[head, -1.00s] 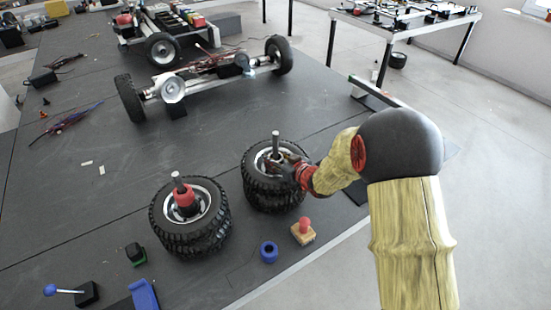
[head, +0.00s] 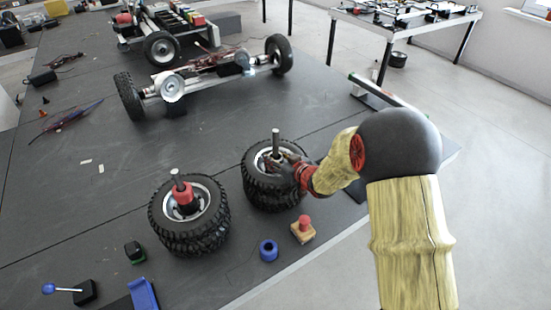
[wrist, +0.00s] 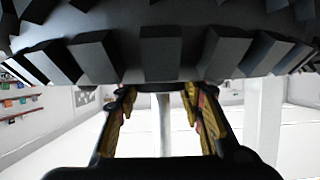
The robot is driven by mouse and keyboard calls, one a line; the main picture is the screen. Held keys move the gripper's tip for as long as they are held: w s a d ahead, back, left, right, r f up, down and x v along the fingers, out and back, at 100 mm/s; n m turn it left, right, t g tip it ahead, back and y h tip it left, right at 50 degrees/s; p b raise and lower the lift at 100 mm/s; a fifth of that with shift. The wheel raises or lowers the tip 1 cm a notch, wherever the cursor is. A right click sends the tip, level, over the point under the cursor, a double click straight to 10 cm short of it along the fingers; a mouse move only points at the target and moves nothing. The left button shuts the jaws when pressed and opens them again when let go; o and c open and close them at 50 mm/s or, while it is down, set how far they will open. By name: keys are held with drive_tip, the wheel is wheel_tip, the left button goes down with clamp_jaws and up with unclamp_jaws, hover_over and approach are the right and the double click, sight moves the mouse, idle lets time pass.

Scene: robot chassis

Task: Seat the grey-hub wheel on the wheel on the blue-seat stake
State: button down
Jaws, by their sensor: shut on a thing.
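The wheel with the grey hub (head: 261,158) is threaded over the right stake (head: 275,142), whose tip stands out above the hub. Another black tyre (head: 270,198) lies directly below it. I cannot see whether a thin gap remains between them, and the stake's seat is hidden. My gripper (head: 284,160) comes from the right and is shut on the grey-hub wheel. In the wrist view the tyre (wrist: 160,50) fills the top, above the gripper's two fingers (wrist: 162,105). A second stake (head: 177,179) at left carries stacked wheels (head: 205,238) with a red collar (head: 182,195).
A blue ring (head: 268,250) and a red knob on a wooden block (head: 303,229) lie near the front edge. A blue-knobbed lever (head: 65,289) is at front left. A wheeled chassis (head: 205,75) stands behind.

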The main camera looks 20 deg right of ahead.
drive_tip(key=shift+f, duration=0.1)
drive_tip(key=c, duration=1.1)
unclamp_jaws()
drive_tip(key=shift+f, duration=0.1)
drive_tip(key=shift+o, duration=0.2)
drive_tip(key=shift+s+f, duration=0.15)
drive_tip(key=shift+f, duration=0.1)
drive_tip(key=v, duration=1.2)
drive_tip(key=shift+r, duration=0.35)
drive_tip(key=shift+w, duration=0.2)
